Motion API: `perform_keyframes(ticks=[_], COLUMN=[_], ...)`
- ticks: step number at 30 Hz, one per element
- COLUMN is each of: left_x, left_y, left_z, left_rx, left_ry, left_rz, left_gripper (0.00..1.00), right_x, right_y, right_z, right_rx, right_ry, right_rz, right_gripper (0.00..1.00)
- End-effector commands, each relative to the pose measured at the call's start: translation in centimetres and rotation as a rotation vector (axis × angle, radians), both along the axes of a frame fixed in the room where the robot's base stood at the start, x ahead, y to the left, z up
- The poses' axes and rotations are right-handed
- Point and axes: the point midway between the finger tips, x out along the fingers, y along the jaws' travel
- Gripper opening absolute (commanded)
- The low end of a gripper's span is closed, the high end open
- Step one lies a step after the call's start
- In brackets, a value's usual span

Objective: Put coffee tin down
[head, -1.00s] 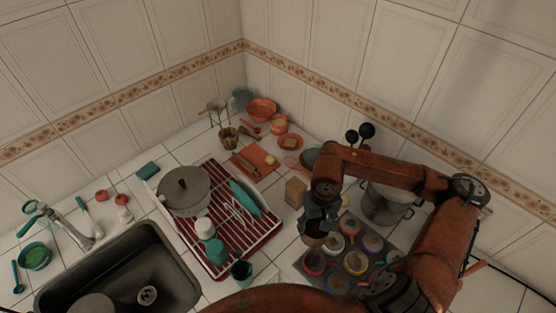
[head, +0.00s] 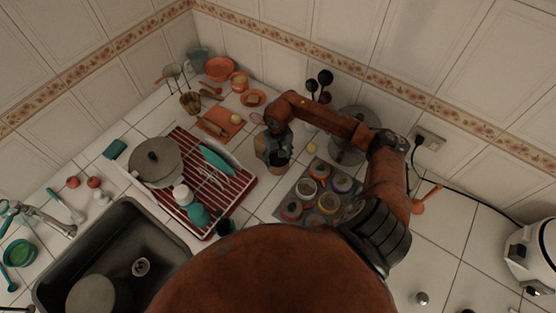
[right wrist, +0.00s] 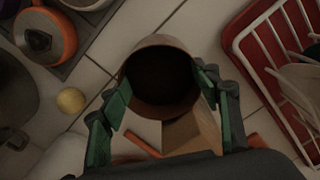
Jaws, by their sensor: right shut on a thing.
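The coffee tin (head: 279,159) is a brown, open-topped can with a dark inside. My right gripper (head: 275,142) is shut on it, near the back of the counter between the dish rack and the tray of jars. In the right wrist view the tin (right wrist: 160,72) stands between the two green-padded fingers of my right gripper (right wrist: 163,88). A light brown box (right wrist: 192,132) is right beside the tin and partly hidden by it. I cannot tell whether the tin's base touches the counter. My left gripper is not in view.
A red dish rack (head: 247,190) with a lidded pot (head: 155,160) is to the left. A tray of jars (head: 290,188) is to the right, with a large pot (head: 346,150) behind it. A small yellow ball (right wrist: 71,100) lies near the tin. The sink (head: 110,245) is front left.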

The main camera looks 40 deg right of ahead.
Motion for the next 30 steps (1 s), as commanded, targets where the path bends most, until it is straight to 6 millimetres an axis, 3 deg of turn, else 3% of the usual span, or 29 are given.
perform_keyframes(ticks=[6,18,19,26,30], left_x=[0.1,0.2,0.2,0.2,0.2], left_y=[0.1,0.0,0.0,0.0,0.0], left_z=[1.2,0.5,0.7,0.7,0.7], left_rx=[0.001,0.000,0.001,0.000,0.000], left_ry=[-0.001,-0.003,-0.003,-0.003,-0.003], left_rz=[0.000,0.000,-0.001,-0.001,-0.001], left_gripper=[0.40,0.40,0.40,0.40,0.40], right_x=[-0.1,-0.1,-0.1,-0.1,-0.1], right_y=[0.1,0.1,0.1,0.1,0.1], right_z=[-2.0,-2.5,-2.4,-2.4,-2.3], right_rx=[0.002,0.000,0.001,0.001,0.001], right_ry=[0.001,0.000,0.001,0.001,0.001], right_rz=[-0.001,0.000,0.000,0.000,0.000], right_gripper=[0.28,0.28,0.59,0.75,0.75])
